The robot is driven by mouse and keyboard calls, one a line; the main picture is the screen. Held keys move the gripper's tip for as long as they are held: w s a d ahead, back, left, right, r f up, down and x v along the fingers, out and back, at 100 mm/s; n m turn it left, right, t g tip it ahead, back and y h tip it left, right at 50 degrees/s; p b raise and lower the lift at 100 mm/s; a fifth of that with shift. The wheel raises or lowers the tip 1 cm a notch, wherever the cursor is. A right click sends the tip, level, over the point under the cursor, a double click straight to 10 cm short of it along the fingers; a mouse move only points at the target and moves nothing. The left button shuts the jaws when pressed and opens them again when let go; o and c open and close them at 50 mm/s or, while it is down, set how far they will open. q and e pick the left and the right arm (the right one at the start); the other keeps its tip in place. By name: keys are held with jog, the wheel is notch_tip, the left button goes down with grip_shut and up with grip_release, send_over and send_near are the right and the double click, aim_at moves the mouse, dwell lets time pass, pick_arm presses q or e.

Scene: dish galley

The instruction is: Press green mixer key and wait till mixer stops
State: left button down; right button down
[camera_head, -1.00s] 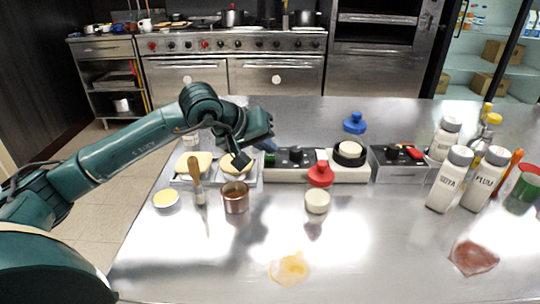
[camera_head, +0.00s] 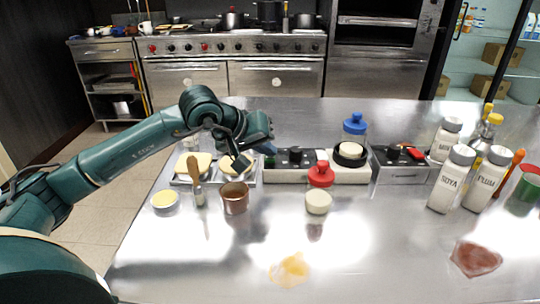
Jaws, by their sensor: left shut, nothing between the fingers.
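The mixer (camera_head: 272,176) is a low pale unit with a dark top panel (camera_head: 296,157). A black ring around a cream round piece (camera_head: 350,151) sits at its right end. My right gripper is not in view.
A blue-capped bottle (camera_head: 354,125) stands behind the ring. A red-capped jar (camera_head: 320,175) and a copper cup (camera_head: 235,198) stand in front. The front counter is mostly clear, with two spills.

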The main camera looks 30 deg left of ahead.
aim_at(266, 159)
pick_arm(q)
jog(key=shift+r+p, duration=0.45)
jog(key=shift+r, duration=0.35)
jog(key=shift+r, duration=0.1)
jog(key=shift+r+p, duration=1.6)
jog(key=shift+r, duration=0.85)
